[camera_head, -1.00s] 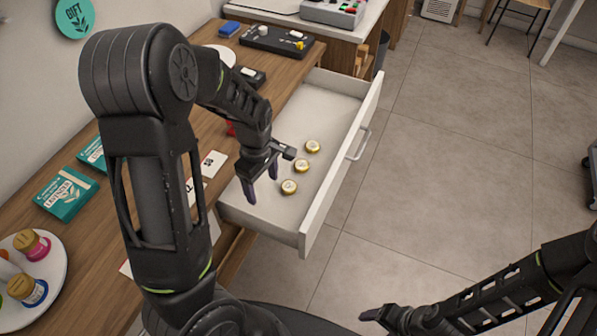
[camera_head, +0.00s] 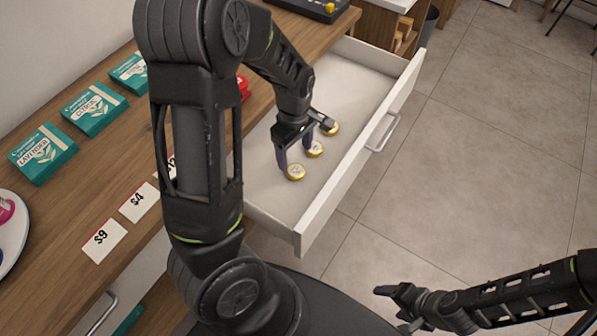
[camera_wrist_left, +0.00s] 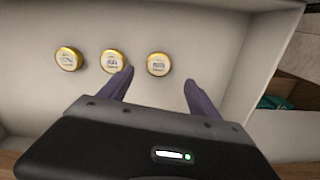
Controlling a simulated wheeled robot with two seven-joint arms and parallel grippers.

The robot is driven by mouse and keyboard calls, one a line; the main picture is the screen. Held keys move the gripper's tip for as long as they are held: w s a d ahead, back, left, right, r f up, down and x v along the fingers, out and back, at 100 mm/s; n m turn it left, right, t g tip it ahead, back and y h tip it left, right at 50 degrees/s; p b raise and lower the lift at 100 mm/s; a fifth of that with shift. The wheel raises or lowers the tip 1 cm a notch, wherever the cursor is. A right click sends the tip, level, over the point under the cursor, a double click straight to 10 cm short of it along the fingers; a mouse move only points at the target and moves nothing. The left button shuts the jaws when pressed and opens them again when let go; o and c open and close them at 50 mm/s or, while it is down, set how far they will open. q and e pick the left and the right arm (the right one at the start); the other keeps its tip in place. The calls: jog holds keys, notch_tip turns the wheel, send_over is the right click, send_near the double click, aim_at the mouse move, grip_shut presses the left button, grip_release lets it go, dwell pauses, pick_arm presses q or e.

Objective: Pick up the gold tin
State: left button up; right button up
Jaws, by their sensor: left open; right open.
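Three small round gold tins with pale lids lie in a row in the open white drawer. In the head view they are the near tin (camera_head: 296,172), the middle tin (camera_head: 315,149) and the far tin (camera_head: 332,129), partly covered by my gripper. My left gripper (camera_head: 296,155) is open and empty over the drawer, close to the tins. In the left wrist view, the right-hand tin (camera_wrist_left: 158,64) lies ahead of the gap between the fingers (camera_wrist_left: 157,88), and the middle tin (camera_wrist_left: 113,61) is by the left fingertip. My right gripper (camera_head: 385,301) is open and empty over the floor.
The white drawer (camera_head: 318,212) stands pulled out from the wooden counter (camera_head: 120,165), its front wall and handle to the right. Teal boxes (camera_head: 95,108) and price cards (camera_head: 138,202) lie on the counter. The tiled floor to the right is clear.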

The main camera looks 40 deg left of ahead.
aim_at(295, 170)
pick_arm(q)
jog(key=shift+r, duration=0.1)
jog(key=shift+s+f, duration=0.1)
jog(key=shift+f, duration=1.25)
jog(key=f, duration=0.5)
jog(key=shift+w+f, duration=0.1)
jog(key=shift+w, duration=0.15)
jog(key=shift+c, duration=0.2)
jog(key=c, duration=1.4)
